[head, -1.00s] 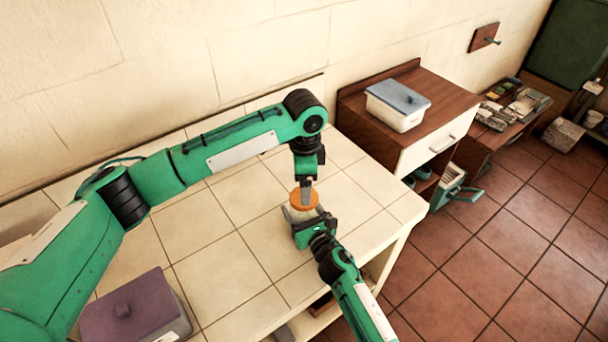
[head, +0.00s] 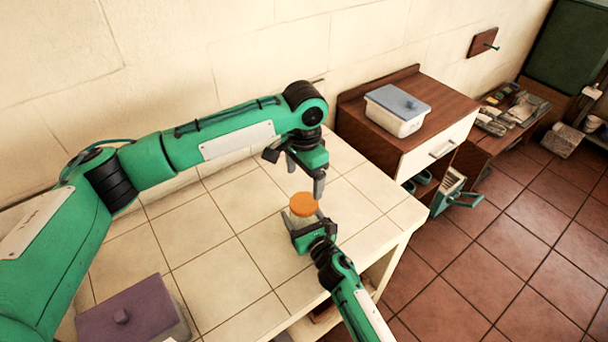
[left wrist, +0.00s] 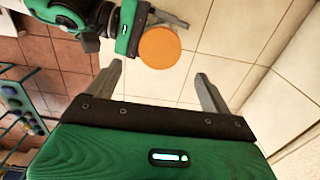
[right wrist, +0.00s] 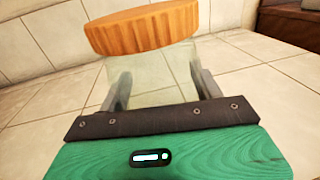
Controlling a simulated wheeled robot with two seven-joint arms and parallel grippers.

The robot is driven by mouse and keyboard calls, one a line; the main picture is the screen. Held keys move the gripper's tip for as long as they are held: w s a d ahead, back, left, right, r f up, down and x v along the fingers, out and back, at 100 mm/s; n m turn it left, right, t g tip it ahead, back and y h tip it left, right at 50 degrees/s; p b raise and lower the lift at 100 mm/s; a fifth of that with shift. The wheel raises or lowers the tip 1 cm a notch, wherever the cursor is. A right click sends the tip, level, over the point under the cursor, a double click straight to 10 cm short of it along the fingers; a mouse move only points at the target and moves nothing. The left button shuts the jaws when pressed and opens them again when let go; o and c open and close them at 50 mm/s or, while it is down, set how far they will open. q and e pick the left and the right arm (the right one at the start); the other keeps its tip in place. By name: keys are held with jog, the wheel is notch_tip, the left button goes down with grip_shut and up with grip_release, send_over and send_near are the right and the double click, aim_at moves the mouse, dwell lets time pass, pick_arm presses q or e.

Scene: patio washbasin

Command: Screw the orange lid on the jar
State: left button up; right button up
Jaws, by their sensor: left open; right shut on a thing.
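The orange lid (head: 303,204) sits level on top of the jar (head: 299,219). In the right wrist view the ridged lid (right wrist: 143,27) covers the mouth of the pale, see-through jar (right wrist: 155,75). My right gripper (head: 304,231) is shut around the jar's body, and its fingers (right wrist: 157,90) show on both sides of it. My left gripper (head: 305,180) is open and empty, raised above and apart from the lid. In the left wrist view its fingers (left wrist: 162,80) are spread, with the lid (left wrist: 159,47) beyond them. The thread is hidden.
A purple-lidded box (head: 128,312) stands at the counter's near left. The tiled counter (head: 215,245) is mostly clear. A wooden cabinet (head: 378,147) with a blue-lidded container (head: 398,108) stands to the right.

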aim_at(304, 202)
pick_arm(q)
jog(key=shift+f, duration=4)
jog(key=c, duration=1)
jog(key=o, duration=1.2)
jog(key=shift+c, duration=0.2)
jog(key=shift+r, duration=0.15)
notch_tip(304, 202, up, 12)
